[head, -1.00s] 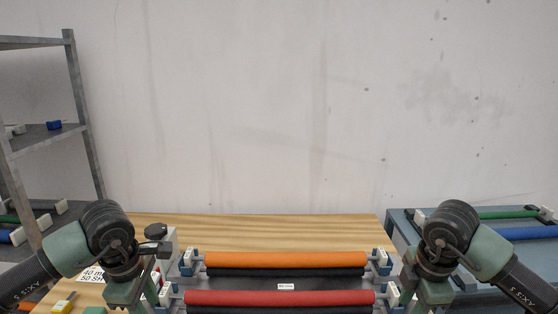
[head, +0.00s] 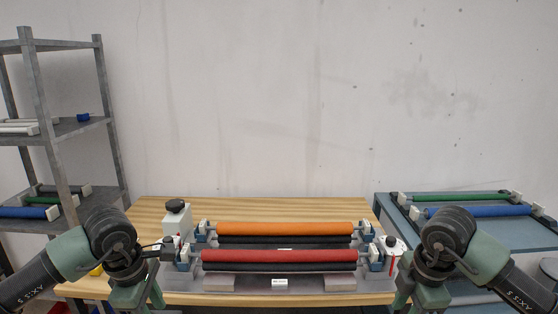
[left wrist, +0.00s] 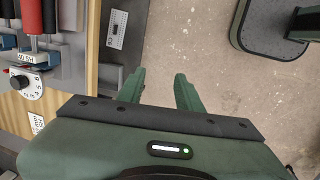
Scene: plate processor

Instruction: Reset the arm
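My left gripper (left wrist: 158,90) is open in the left wrist view, its two green fingers apart with only bare floor between and beyond them. In the head view, both arms are bent in front of me at the lower left and lower right. My left wrist hangs at the left end of the plate processor (head: 279,268), and my right wrist (head: 430,285) hangs at its right end. The right fingertips are not clearly shown. The processor carries an orange roller (head: 285,228) and a red roller (head: 279,255), each with a black roller below.
The processor stands on a wooden table (head: 300,205). A metal shelf (head: 40,140) with rollers stands at the left. A blue-grey table (head: 480,230) with green and blue rollers is at the right. A dial (left wrist: 22,82) and the table edge lie beside my left gripper.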

